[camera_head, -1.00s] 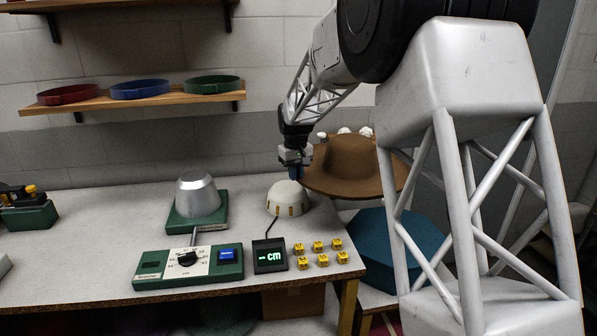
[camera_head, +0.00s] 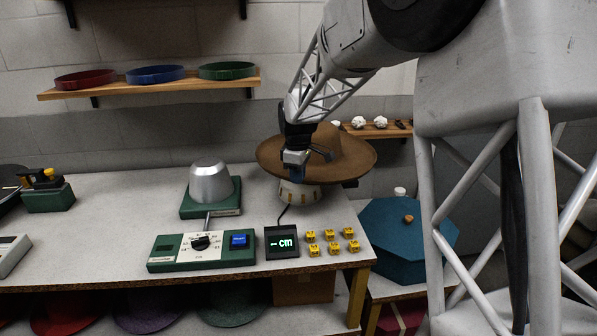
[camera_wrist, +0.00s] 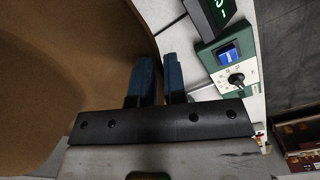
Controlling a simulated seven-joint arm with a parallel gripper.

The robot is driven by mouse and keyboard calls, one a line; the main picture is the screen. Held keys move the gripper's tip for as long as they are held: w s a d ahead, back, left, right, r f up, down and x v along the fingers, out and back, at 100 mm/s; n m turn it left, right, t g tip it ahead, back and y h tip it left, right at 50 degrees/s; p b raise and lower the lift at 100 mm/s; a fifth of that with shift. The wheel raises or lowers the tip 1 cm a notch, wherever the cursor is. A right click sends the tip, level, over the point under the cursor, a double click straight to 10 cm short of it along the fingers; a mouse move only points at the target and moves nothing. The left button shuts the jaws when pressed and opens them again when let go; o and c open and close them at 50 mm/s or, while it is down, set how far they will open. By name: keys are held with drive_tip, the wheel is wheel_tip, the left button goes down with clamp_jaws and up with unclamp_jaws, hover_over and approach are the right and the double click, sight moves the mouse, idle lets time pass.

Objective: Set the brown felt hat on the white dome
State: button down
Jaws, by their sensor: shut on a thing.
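The brown felt hat (camera_head: 338,158) is a wide-brimmed hat held by my gripper (camera_head: 297,178) at the brim's left front. In the head view the hat hangs over the white dome (camera_head: 297,194), whose lower part with tan marks shows below the brim. The brim hides the dome's top, so I cannot tell whether they touch. In the wrist view my gripper (camera_wrist: 154,72) has its two blue fingers at the edge of the hat's brim (camera_wrist: 75,70), which fills the left. The dome does not show there.
A metal dome on a green base (camera_head: 208,184) stands left of the white dome.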

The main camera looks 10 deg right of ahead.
drive_tip(key=shift+w+d+f+n, duration=0.3)
drive_tip(key=shift+d+f+n, duration=0.35)
drive_tip(key=shift+n, duration=0.45)
drive_tip(key=shift+w+d+f+n, duration=0.2)
drive_tip(key=shift+d+f+n, duration=0.05)
drive_tip(key=shift+d+n, duration=0.3)
drive_tip(key=shift+w+d+f+n, duration=0.2)
drive_tip(key=shift+d+f+n, duration=0.05)
drive_tip(key=shift+d+n, duration=0.25)
drive_tip(key=shift+w+d+f+n, duration=0.2)
drive_tip(key=shift+d+f+n, duration=0.05)
drive_tip(key=shift+d+n, duration=0.3)
drive_tip(key=shift+f, duration=7.5)
drive_tip(key=c, duration=1.1)
unclamp_jaws()
drive_tip(key=shift+r, duration=0.1)
wheel_tip(320, 180, up, 8)
drive_tip(key=shift+f, duration=0.2)
